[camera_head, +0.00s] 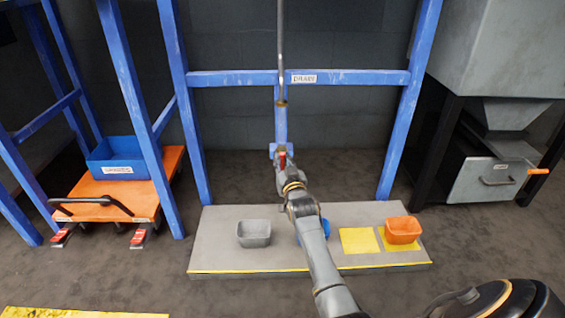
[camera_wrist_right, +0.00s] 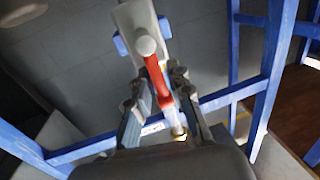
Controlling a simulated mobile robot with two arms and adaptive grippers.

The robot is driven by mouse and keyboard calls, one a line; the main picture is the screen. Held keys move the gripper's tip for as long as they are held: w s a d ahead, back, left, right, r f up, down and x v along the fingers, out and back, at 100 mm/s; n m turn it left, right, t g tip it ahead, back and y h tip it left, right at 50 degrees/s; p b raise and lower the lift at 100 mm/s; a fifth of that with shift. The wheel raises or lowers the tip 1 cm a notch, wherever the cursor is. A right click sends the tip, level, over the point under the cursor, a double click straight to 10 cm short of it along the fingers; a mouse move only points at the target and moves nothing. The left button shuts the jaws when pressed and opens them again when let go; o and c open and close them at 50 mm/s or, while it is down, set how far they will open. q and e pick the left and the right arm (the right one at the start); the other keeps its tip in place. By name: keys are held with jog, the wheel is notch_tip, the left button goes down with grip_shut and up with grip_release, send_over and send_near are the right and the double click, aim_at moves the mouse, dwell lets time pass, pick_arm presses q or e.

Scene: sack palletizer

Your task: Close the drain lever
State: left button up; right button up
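The drain lever (camera_wrist_right: 153,72) is a red handle with a pale rounded end, below a vertical pipe (camera_head: 281,45) on the blue frame. In the head view only a bit of its red shows beside my right gripper (camera_head: 282,165), which is up at the lever. In the right wrist view the lever runs between the two fingers of my right gripper (camera_wrist_right: 160,98). Whether the fingers press on it or only stand around it is not clear. A pale fitting with blue sides lies behind the lever. My left gripper is not in view.
A grey platform (camera_head: 215,262) below bears a grey bin (camera_head: 254,234), an orange bin (camera_head: 403,230), and a blue item (camera_head: 325,226) partly hidden by my arm. Blue posts (camera_head: 410,95) flank the lever. An orange cart (camera_head: 110,200) stands left, a grey hopper (camera_head: 495,50) right.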

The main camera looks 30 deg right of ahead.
grip_shut()
